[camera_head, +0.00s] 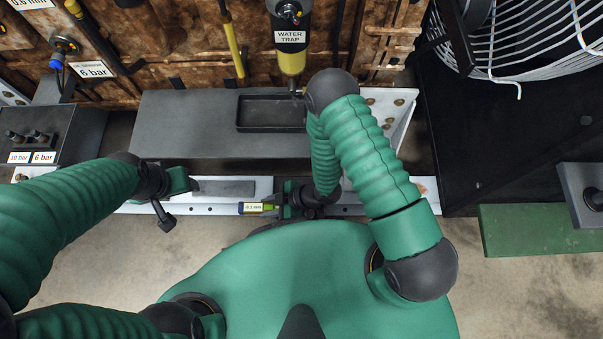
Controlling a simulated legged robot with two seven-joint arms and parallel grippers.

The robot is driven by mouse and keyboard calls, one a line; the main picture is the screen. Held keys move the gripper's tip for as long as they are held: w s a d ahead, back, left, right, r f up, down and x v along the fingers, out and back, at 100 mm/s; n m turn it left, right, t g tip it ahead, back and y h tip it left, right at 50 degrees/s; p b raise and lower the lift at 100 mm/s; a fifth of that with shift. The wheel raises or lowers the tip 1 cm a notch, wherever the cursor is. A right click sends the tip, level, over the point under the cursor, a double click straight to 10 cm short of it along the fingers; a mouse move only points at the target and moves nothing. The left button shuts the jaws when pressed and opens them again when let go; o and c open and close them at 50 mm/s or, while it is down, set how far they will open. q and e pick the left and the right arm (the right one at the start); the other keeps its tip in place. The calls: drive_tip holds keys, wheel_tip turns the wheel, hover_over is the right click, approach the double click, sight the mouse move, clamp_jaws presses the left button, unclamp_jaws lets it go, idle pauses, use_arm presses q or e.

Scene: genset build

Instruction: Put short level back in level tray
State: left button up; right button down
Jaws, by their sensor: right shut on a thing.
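The short level (259,208) is a small bar with a yellow-green part and a pale label. My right gripper (284,204) is shut on its right end and holds it near the pale rail; I cannot tell whether it touches the rail. A shallow empty black tray (270,126), likely the level tray, sits on the grey shelf behind, above the level in the picture. My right forearm passes by the tray's right edge. My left gripper (182,186) is over the left part of the rail, apart from the level; its jaw opening is unclear.
The grey shelf (185,125) is clear left of the tray. A yellow water trap (291,50) hangs just behind the tray. A flat grey bar (226,188) lies along the rail (202,209). A wire fan guard (535,40) is at upper right, and a gauge box (35,140) at left.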

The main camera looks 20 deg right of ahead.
drive_tip(key=w+d+b, duration=0.1)
drive_tip(key=d, duration=0.3)
drive_tip(key=w+d+f+b, duration=0.1)
drive_tip(key=w+d+b, duration=0.1)
drive_tip(key=d, duration=0.2)
drive_tip(key=w+d+b, duration=0.2)
drive_tip(key=d, duration=0.3)
drive_tip(key=shift+w+f, duration=0.1)
drive_tip(key=shift+f, duration=0.2)
wheel_tip(320, 180, down, 4)
drive_tip(key=b, duration=0.3)
drive_tip(key=shift+d+r, duration=0.15)
drive_tip(key=shift+r, duration=0.25)
drive_tip(key=shift+f, duration=0.15)
drive_tip(key=c, duration=1.1)
unclamp_jaws()
drive_tip(key=shift+o, duration=0.2)
